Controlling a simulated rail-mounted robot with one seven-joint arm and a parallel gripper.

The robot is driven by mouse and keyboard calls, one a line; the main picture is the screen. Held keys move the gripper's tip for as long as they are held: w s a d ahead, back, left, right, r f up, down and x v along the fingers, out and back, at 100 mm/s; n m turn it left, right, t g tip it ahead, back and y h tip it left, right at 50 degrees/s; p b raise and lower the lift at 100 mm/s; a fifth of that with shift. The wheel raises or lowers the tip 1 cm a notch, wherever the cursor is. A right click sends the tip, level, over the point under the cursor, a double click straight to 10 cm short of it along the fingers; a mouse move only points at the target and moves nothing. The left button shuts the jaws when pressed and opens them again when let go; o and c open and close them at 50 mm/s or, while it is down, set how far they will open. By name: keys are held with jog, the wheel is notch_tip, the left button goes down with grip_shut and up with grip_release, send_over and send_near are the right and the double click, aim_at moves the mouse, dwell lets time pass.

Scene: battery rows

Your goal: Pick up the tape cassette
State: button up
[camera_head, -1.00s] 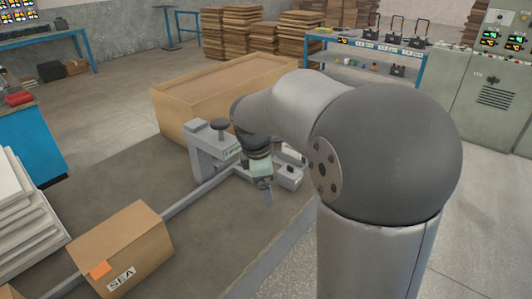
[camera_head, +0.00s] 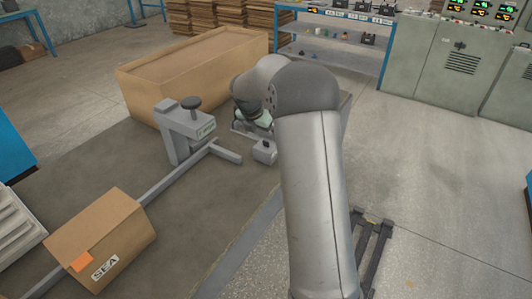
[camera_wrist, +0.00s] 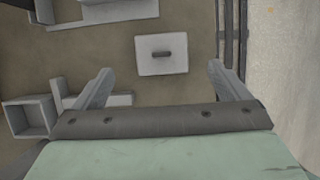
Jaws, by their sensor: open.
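My gripper (camera_wrist: 160,70) is open in the wrist view, its two grey fingers spread wide with nothing between them. Ahead of the fingertips lies a light grey box (camera_wrist: 161,64) with a dark oblong grip on its top, apart from both fingers. A grey block with a dark knob (camera_head: 265,153), which may be the same thing, shows in the head view beside my arm. I cannot make out a clear tape cassette; whether the grey box is it, I cannot tell.
A grey clamp-like stand (camera_head: 182,134) with a dark knob joins a long rail on the brown surface. A big cardboard box (camera_head: 185,80) stands behind it. A SEA carton (camera_head: 125,235) is at lower left. In the wrist view, an open grey box (camera_wrist: 32,118) lies left.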

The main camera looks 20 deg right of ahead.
aim_at(266, 142)
jog(key=shift+x, duration=3.5)
jog(key=shift+d+r, duration=0.1)
jog(key=shift+d, duration=0.05)
jog(key=c, duration=1.2)
